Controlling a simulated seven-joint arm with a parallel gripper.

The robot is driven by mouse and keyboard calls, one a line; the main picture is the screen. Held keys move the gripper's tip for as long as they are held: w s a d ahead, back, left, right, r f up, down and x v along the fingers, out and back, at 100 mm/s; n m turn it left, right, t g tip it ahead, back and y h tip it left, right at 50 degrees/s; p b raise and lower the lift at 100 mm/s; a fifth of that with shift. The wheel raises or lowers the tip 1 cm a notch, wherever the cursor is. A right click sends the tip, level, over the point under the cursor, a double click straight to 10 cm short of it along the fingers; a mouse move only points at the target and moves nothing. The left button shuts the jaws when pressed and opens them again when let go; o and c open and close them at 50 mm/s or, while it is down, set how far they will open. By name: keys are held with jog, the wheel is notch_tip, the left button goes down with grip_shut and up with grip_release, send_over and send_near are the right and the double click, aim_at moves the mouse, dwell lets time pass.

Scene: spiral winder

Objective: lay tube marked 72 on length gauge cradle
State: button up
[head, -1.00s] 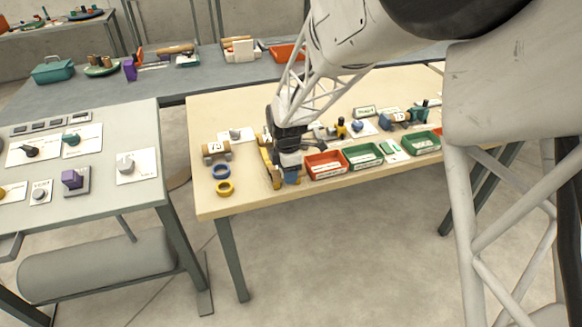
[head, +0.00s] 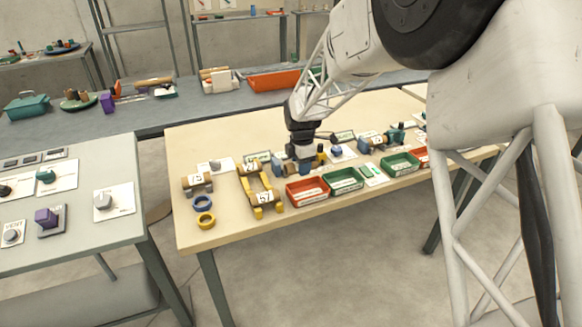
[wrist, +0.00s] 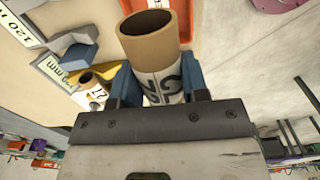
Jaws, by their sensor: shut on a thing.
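My gripper (head: 300,160) is shut on a brown cardboard tube. In the wrist view the held tube (wrist: 150,38) stands between my blue fingers (wrist: 158,88), its open end showing. Its white label is partly hidden, so I cannot read its number surely. In the head view my gripper is above the table, right of a yellow cradle frame (head: 272,186), behind the red bin. Labelled tubes (head: 264,198) and (head: 248,170) rest on this frame. Another labelled tube (head: 376,139) lies between blue and teal supports further right. I cannot tell surely which part is the length gauge cradle.
A tube marked 75 (head: 197,182) lies at the left, with blue (head: 202,202) and yellow (head: 206,220) rings before it. Red (head: 307,191) and green (head: 345,181) bins line the front edge. Bare wood lies at the front left.

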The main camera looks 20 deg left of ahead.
dwell(0.3)
jog(key=w+a+f, duration=0.1)
jog(key=w+a, duration=0.8)
jog(key=w, duration=0.4)
jog(key=shift+w+f, duration=0.15)
jog(key=shift+f, duration=0.1)
dwell(0.4)
jog(key=shift+f, duration=1.75)
jog(key=shift+f, duration=0.6)
jog(key=o, duration=0.9)
jog(key=shift+r, duration=0.1)
